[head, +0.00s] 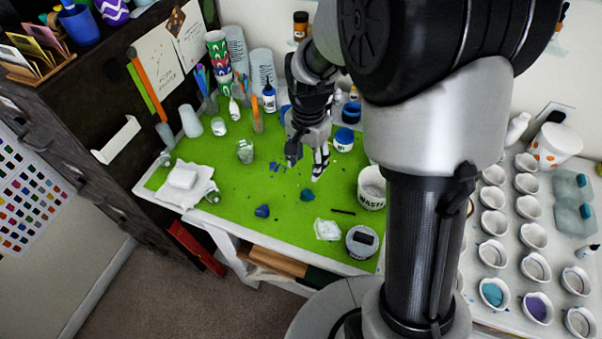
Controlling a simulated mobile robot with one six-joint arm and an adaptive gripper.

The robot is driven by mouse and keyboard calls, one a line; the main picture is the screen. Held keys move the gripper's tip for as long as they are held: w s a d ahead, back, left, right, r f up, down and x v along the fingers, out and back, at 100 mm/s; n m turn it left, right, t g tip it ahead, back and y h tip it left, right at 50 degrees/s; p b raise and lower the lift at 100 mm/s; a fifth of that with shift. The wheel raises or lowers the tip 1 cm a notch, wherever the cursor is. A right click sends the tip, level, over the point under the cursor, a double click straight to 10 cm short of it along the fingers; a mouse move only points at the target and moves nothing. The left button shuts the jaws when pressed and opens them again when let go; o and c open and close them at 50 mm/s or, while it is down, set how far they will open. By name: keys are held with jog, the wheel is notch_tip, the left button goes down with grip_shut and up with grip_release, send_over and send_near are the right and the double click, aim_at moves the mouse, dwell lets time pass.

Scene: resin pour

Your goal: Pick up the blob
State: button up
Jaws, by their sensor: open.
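Two small blobs lie on the green mat (215,195) in the head view. One is dark blue (262,211), near the mat's front edge. The other is teal-blue (307,195), a little to its right and farther back. I cannot tell which one the task means. My gripper (306,167) points down over the mat, its fingers apart and nothing visible between them. In the picture it is just above the teal-blue blob and up and right of the dark blue one. Its exact height above the mat is unclear.
A white waste tub (371,190), a grey round scale (362,242) and a crumpled clear piece (327,230) are right of the blobs. Cups and bottles stand behind. A folded white cloth (182,179) lies left. The mat's left-middle is mostly clear.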

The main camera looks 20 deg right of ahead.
jog(key=b, duration=0.3)
send_over(305, 194)
jog(key=f, duration=1)
jog(key=shift+s+f, duration=0.35)
jog(key=shift+w+f+b, duration=0.2)
jog(key=shift+f+b, duration=0.25)
jog(key=shift+f, duration=0.9)
jog(key=shift+w+f+b, duration=0.2)
jog(key=shift+f+b, duration=0.2)
jog(key=shift+f, duration=0.95)
jog(key=shift+r, duration=0.1)
jog(key=shift+c, duration=0.2)
jog(key=c, duration=0.8)
jog(key=shift+o, duration=0.2)
